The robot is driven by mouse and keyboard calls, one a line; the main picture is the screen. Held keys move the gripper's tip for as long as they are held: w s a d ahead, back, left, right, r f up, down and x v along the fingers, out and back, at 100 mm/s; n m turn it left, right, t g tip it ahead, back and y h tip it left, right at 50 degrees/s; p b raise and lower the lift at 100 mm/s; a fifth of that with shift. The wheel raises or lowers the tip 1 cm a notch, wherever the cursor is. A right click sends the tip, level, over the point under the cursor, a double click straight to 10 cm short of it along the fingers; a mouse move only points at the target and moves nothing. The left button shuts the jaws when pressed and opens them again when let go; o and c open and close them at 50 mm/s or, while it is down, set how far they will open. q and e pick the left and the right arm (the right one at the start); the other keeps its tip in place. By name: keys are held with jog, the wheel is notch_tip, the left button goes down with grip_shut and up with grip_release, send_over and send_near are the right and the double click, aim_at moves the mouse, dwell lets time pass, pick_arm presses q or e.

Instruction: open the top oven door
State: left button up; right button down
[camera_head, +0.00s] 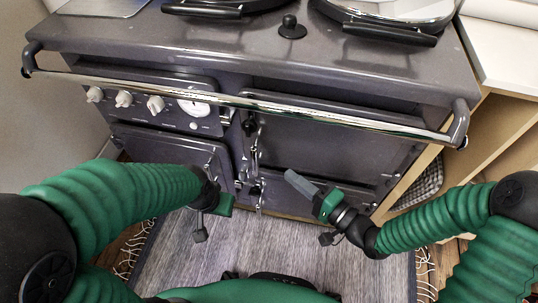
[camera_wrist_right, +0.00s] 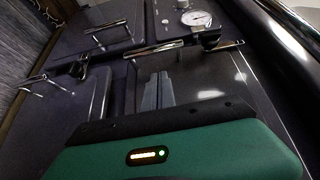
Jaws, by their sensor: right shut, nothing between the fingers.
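The dark grey range cooker has its top oven door (camera_head: 325,140) at the upper right of its front, below the rail. The door looks shut. Its chrome upright handle (camera_head: 256,150) is at the door's left edge; a handle also shows in the right wrist view (camera_wrist_right: 155,49). My right gripper (camera_head: 292,177) is shut and empty, in front of the cooker, below and right of that handle and apart from it. Its closed fingers show in the right wrist view (camera_wrist_right: 158,90). My left gripper (camera_head: 218,206) is low and left of the handles; its fingers are not clear.
A chrome rail (camera_head: 240,101) runs across the cooker front above the doors. Control knobs (camera_head: 124,99) and a gauge (camera_head: 197,107) are at the left. A lower-left door (camera_head: 160,147) is shut. A wooden cabinet (camera_head: 505,115) stands at the right. A grey rug covers the floor.

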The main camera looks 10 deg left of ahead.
jog(key=b, duration=0.4)
send_over(265, 157)
jog(key=s, duration=0.3)
jog(key=shift+s+d+r, duration=0.2)
jog(key=shift+d+r, duration=0.2)
jog(key=shift+d, duration=0.1)
jog(key=shift+s, duration=0.1)
